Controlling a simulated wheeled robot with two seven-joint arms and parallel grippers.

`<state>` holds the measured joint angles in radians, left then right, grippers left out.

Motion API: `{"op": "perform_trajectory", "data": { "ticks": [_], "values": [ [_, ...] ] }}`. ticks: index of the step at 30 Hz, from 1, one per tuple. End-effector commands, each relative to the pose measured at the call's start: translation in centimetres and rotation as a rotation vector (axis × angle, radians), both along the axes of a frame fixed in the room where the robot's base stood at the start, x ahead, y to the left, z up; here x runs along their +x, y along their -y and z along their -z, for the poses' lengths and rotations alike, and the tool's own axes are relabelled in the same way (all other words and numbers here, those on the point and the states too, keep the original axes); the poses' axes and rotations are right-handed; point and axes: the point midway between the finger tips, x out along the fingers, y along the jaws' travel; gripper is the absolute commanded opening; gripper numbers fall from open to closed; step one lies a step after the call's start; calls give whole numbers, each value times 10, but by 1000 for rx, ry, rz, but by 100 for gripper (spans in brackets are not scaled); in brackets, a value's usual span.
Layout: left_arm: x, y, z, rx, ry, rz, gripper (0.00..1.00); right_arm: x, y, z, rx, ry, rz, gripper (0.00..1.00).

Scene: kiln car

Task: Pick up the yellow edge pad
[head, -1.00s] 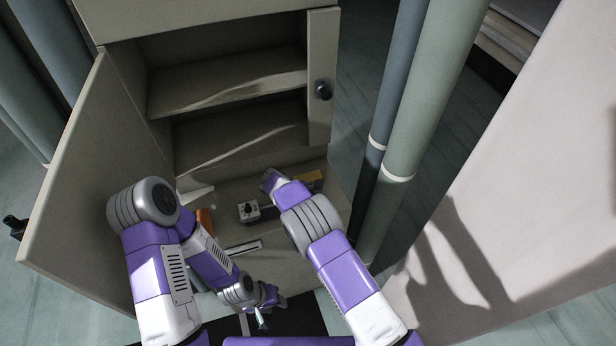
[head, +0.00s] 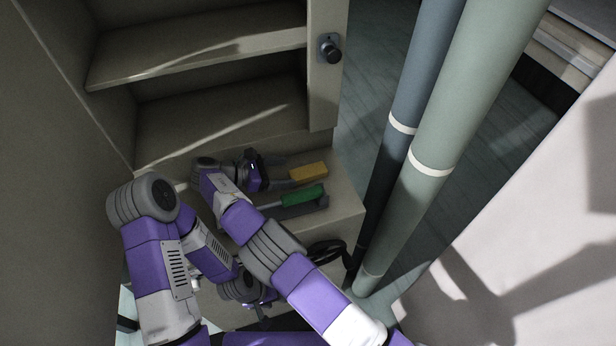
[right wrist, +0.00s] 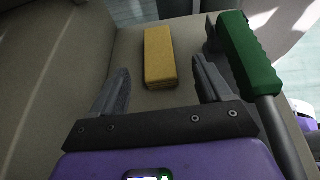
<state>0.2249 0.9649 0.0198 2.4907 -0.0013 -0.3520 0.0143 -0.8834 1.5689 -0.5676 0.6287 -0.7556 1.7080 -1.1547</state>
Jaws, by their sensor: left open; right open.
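The yellow edge pad (head: 308,173) lies on the cabinet's low front ledge, towards its right end. It also shows in the right wrist view (right wrist: 160,57) as a flat block. My right gripper (right wrist: 162,82) is open and points at the pad; the pad's near end appears between the two fingers, with gaps on both sides. I cannot tell its exact height over the pad. In the head view the right gripper (head: 282,180) is just left of the pad. My left gripper (head: 264,315) is low in the head view, away from the pad, its fingers small and dark.
A green-handled tool (head: 302,195) lies close beside the pad; in the right wrist view its handle (right wrist: 250,55) is near my right finger. Cabinet shelves (head: 215,115) rise behind. Pipes (head: 430,165) stand to the right. A black looped thing (head: 328,252) is below the ledge.

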Motion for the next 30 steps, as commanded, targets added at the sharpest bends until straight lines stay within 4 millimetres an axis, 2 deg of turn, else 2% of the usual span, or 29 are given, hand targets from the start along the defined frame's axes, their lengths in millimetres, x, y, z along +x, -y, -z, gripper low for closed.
{"op": "perform_trajectory", "data": {
  "ticks": [3, 13, 22, 30],
  "values": [
    [0, 0, 8, 0, 0, 0, 43, 1, 3, 8, 0, 1, 0, 78],
    [0, 0, 12, 0, 1, 0, 43, 10, 25, 16, 1, 1, 2, 78],
    [0, 0, 24, 0, 1, 0, 43, 26, 61, 30, 1, -1, 2, 78],
    [0, 0, 24, 0, 1, 0, 43, 29, 67, 31, 3, 1, 1, 78]
  ]
}}
